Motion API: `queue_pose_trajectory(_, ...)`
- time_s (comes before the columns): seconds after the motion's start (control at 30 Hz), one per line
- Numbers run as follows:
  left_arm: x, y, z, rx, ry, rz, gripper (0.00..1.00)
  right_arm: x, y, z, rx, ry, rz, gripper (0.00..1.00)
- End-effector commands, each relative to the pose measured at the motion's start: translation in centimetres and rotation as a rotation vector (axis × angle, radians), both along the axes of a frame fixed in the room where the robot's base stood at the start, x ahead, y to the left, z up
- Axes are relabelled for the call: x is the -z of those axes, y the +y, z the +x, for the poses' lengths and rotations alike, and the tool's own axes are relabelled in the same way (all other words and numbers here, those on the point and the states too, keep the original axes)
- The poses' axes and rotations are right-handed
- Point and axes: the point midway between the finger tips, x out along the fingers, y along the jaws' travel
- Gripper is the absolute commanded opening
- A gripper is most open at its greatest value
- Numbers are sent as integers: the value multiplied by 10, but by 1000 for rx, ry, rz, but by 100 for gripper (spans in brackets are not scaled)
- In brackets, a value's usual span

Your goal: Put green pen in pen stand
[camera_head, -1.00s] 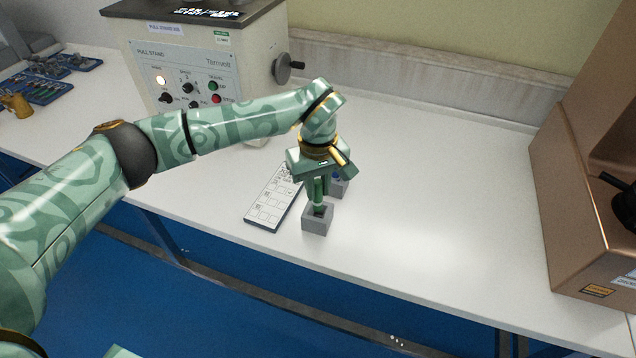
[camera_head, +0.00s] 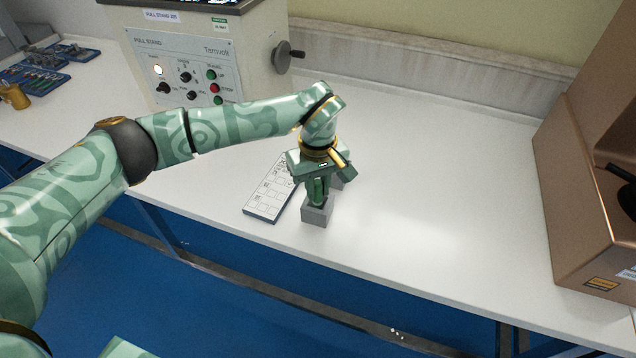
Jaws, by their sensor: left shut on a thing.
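The pen stand (camera_head: 317,214) is a small grey block near the front edge of the white table. The green pen (camera_head: 318,190) is upright at the stand, with its lower end at or in the top of the block; the exact depth is hidden. My left gripper (camera_head: 318,198) points down right over the stand and is shut on the green pen. My right gripper is not in view.
A white form board (camera_head: 268,196) lies left of the stand. The pull stand machine (camera_head: 195,65) stands at the back left and a copper-coloured machine (camera_head: 575,200) at the right. The table (camera_head: 440,190) between stand and copper machine is clear.

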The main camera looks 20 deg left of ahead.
Motion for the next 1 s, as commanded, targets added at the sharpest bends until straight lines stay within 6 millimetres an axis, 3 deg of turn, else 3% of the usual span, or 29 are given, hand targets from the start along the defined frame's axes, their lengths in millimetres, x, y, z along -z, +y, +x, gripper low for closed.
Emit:
queue_pose_trajectory(0.2,8,0,0,1,1,1,0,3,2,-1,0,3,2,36)
queue_pose_trajectory(0.23,8,0,0,1,0,0,22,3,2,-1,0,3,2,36)
queue_pose_trajectory(0.3,7,0,0,1,0,0,41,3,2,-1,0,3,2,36)
queue_pose_trajectory(0.33,7,0,0,1,0,0,44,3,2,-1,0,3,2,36)
queue_pose_trajectory(0.67,2,0,0,1,-2,1,44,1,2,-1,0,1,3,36)
queue_pose_trajectory(0.77,-13,0,1,1,-6,1,44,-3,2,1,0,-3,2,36)
queue_pose_trajectory(1.0,-78,0,1,1,-9,1,44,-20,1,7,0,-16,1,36)
